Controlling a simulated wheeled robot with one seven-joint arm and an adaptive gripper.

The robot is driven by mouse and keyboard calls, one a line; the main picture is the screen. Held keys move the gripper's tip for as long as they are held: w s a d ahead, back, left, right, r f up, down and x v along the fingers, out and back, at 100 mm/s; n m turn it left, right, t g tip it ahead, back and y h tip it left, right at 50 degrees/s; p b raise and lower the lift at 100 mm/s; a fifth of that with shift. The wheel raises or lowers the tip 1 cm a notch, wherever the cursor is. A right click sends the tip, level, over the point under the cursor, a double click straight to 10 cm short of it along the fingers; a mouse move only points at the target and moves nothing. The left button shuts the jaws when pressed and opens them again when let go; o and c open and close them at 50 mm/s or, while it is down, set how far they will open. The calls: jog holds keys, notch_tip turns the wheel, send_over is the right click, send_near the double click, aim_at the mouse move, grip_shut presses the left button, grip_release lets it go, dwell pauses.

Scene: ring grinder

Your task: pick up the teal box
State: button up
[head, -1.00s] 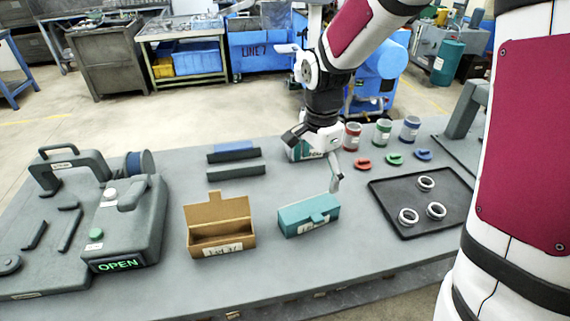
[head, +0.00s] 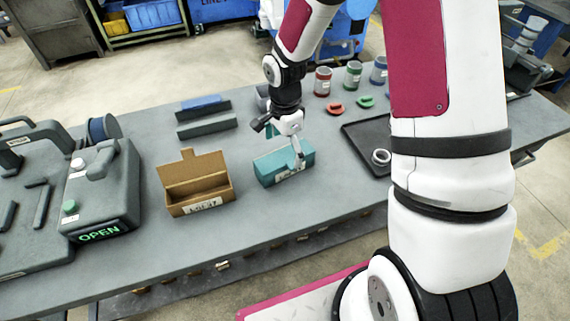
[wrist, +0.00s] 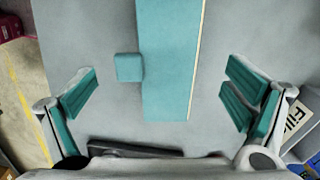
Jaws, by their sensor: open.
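The teal box (head: 270,172) sits closed on the grey table, right of the open brown carton, with a pale label on its front. My gripper (head: 283,148) is open and empty at the box; one finger shows in front of the box's right half in the head view. In the wrist view the teal box (wrist: 168,60) lies between the spread fingers of my gripper (wrist: 163,95), with a small teal tab on its left side. Gaps show between the box and both fingers. Exact finger height is hard to tell.
The brown open carton (head: 196,190) stands close on the left. A black tray (head: 362,140) with a pale ring (head: 381,157) lies to the right, partly hidden by my arm. Colored cups stand behind it. A grey machine (head: 103,190) with an OPEN display is at far left.

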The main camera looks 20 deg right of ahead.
aim_at(287, 159)
jog(key=f, duration=0.3)
jog(key=shift+s+d+f+p, duration=0.2)
jog(key=shift+s+d+p, duration=0.05)
jog(key=shift+d+p, duration=0.1)
jog(key=shift+f, duration=0.5)
jog(key=c, duration=1.2)
